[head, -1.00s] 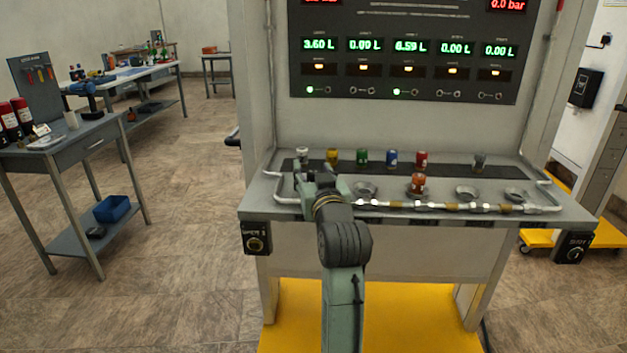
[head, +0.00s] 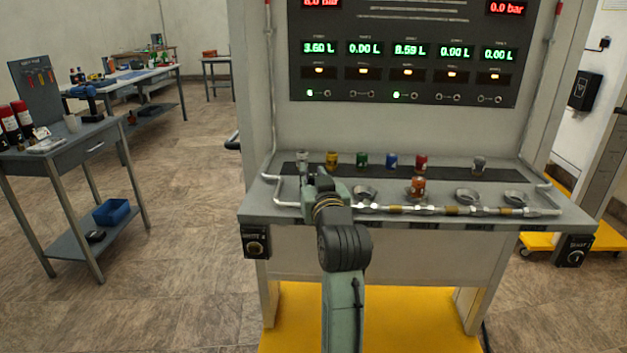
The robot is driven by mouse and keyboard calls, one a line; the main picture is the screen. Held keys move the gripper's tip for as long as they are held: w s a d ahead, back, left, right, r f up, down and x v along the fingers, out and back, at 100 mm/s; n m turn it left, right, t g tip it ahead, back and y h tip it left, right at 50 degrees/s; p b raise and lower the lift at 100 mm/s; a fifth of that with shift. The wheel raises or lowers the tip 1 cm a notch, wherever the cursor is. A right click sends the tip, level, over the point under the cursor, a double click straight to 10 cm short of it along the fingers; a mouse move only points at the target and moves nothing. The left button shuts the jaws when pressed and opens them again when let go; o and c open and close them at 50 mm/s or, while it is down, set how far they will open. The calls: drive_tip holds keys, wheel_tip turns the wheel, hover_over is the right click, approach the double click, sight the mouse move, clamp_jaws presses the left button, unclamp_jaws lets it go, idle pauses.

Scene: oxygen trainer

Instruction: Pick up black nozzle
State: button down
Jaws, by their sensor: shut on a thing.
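My gripper (head: 312,178) is over the left end of the bench's front row of seats. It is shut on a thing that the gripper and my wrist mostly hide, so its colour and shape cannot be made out. No clearly black nozzle shows elsewhere on the bench. An orange nozzle (head: 417,187) stands in a middle seat of the front row. Behind, on the dark strip, stand a pale nozzle (head: 303,159), a yellow one (head: 331,160), a green one (head: 361,160), a blue one (head: 391,161), a red one (head: 421,163) and a grey one (head: 479,164).
Empty round seats (head: 467,196) lie right of the orange nozzle. A metal pipe (head: 430,210) runs along the bench's front edge. The display panel (head: 400,60) rises behind. A side table (head: 80,142) stands apart at left, with open floor between.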

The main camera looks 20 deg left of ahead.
sight(314, 175)
drive_tip(key=shift+r, duration=0.85)
drive_tip(key=shift+r+b, duration=0.5)
drive_tip(key=shift+r, duration=0.4)
drive_tip(key=s+d+b, duration=0.2)
drive_tip(key=s+b, duration=0.1)
drive_tip(key=s, duration=0.4)
drive_tip(key=s+d+r+b, duration=0.1)
drive_tip(key=s+b, duration=0.3)
drive_tip(key=s, duration=0.4)
drive_tip(key=shift+s+d+r+b, duration=0.2)
drive_tip(key=shift+s+d+b, duration=0.1)
drive_tip(key=shift+d, duration=0.15)
